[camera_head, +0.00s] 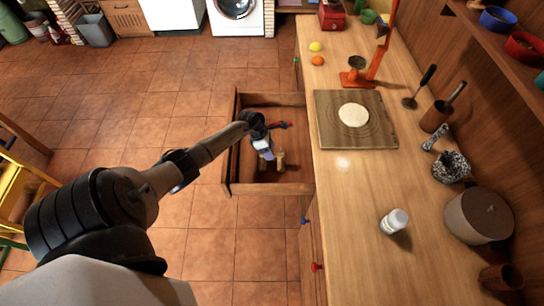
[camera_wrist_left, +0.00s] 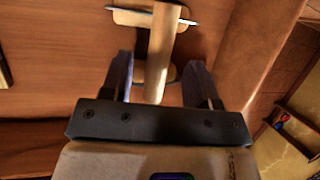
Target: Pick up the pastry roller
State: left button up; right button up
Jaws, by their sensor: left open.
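The pastry roller (camera_wrist_left: 162,48) appears as a light wooden handle with a wooden roller across its far end and metal pin tips. It lies in the open drawer (camera_head: 240,189), and part of it shows beside my gripper in the head view (camera_head: 280,160). My left gripper (camera_head: 266,153) reaches down into the drawer. It is open, with one finger on each side of the handle in the left wrist view (camera_wrist_left: 159,80). I cannot tell whether the fingers touch it. My right gripper is not in view.
A red-handled item (camera_head: 280,125) lies in the drawer near my gripper. The drawer walls stand close around it. The wooden counter (camera_head: 350,185) to the right holds a board (camera_head: 330,125) with dough (camera_head: 353,115), a white bottle (camera_head: 394,221) and a large pot (camera_head: 470,220).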

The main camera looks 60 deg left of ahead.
pick_arm(q)
jog(key=shift+w+d+f, duration=0.15)
jog(key=shift+f, duration=0.4)
jog(key=shift+f, duration=0.1)
jog(key=shift+c, duration=0.5)
grip_shut()
